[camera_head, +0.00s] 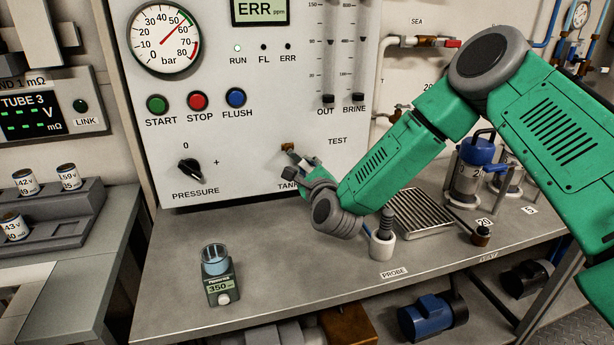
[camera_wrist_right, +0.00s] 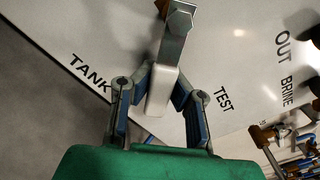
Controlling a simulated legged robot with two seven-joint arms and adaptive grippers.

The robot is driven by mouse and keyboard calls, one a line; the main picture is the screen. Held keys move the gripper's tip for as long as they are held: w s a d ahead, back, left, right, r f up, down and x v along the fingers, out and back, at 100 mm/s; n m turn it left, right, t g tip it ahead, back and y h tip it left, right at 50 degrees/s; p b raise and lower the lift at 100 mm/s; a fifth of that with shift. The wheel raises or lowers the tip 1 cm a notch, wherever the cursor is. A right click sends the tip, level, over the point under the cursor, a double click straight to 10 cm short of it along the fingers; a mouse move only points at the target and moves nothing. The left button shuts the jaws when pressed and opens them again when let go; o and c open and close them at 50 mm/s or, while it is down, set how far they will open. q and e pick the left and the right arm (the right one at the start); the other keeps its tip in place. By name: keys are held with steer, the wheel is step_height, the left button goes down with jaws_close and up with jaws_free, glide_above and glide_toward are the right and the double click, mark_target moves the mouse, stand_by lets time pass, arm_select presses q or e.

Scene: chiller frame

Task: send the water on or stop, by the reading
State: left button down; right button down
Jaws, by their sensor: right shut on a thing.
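The control panel's display (camera_head: 260,10) reads ERR ppm. A small handheld meter (camera_head: 219,289) on the bench shows 350, with a clear cup of bluish liquid (camera_head: 215,261) on top. My right gripper (camera_head: 306,164) is at the valve between the TANK and TEST labels, and mostly hides it in the head view. In the right wrist view my gripper (camera_wrist_right: 154,98) is shut on the white-sleeved valve lever (camera_wrist_right: 161,88), between the TANK label (camera_wrist_right: 90,73) and the TEST label (camera_wrist_right: 222,98). My left gripper is out of view.
The pressure gauge (camera_head: 165,38) points between 50 and 60 bar. START, STOP and FLUSH buttons and the PRESSURE knob (camera_head: 193,170) sit left of the valve. A probe holder (camera_head: 382,245) and drain grate (camera_head: 412,214) stand right, under my arm.

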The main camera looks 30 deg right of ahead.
steer(key=shift+w+a+f+m+b, duration=0.1)
steer(key=shift+a+f+m+b, duration=0.5)
steer(key=shift+m+b, duration=1.25)
steer(key=shift+w+a+f+m+b, duration=0.1)
steer(key=shift+a+f+m+b, duration=0.65)
steer(key=shift+b, duration=1.65)
steer(key=shift+a+f+m+b, duration=0.25)
steer(key=shift+a+m+b, duration=0.4)
steer(key=shift+m+b, duration=1.45)
steer(key=shift+r, duration=0.1)
steer(key=c, duration=1.4)
jaws_free()
steer(key=shift+s+a+r, duration=0.1)
steer(key=shift+c, duration=0.2)
steer(key=shift+r, duration=0.25)
steer(key=v, duration=1.1)
steer(key=shift+s, duration=0.4)
steer(key=shift+f, duration=0.15)
